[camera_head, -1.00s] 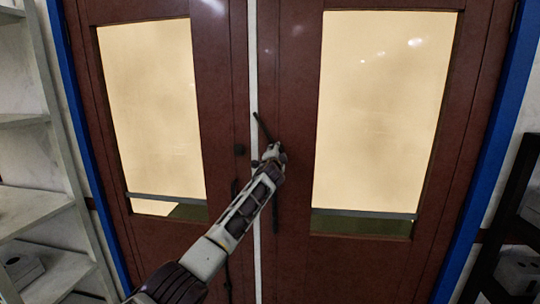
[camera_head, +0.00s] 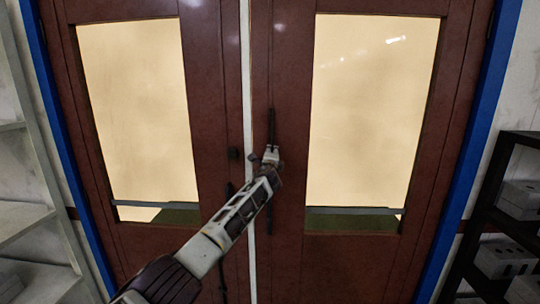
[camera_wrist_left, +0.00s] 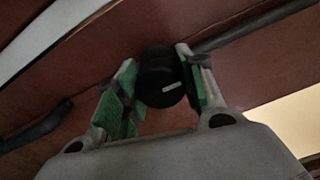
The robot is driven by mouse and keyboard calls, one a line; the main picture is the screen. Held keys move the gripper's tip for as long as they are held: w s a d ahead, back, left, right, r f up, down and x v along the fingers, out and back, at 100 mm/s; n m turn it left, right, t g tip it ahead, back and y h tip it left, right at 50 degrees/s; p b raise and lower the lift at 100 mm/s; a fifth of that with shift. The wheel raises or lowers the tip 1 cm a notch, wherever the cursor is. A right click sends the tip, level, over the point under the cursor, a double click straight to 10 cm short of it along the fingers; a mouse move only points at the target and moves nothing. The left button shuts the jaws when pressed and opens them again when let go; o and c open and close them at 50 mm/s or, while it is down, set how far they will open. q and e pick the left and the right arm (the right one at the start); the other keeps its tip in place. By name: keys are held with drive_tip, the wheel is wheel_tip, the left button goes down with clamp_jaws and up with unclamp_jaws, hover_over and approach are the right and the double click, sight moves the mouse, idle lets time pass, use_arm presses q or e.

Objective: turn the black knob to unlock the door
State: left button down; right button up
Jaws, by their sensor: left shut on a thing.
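The black knob (camera_wrist_left: 160,78) shows in the left wrist view, round, with a short pale mark on its face. My left gripper (camera_wrist_left: 163,88) has its green-padded fingers on either side of the knob and is shut on it. In the head view the left gripper (camera_head: 270,152) is at the right door leaf (camera_head: 287,200), near the central seam, and hides the knob there. A thin dark bar (camera_head: 270,122) stands upright just above the gripper. My right gripper is not in view.
Pale shelves (camera_head: 30,212) stand at left. A dark rack (camera_head: 490,205) with grey boxes (camera_head: 508,255) stands at right.

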use_arm(q)
drive_tip(key=c, duration=0.9)
unclamp_jaws()
drive_tip(key=shift+o, duration=0.2)
drive_tip(key=shift+s, duration=0.2)
drive_tip(key=s, duration=1.1)
drive_tip(key=shift+s+a+f, duration=0.25)
idle(0.4)
idle(0.5)
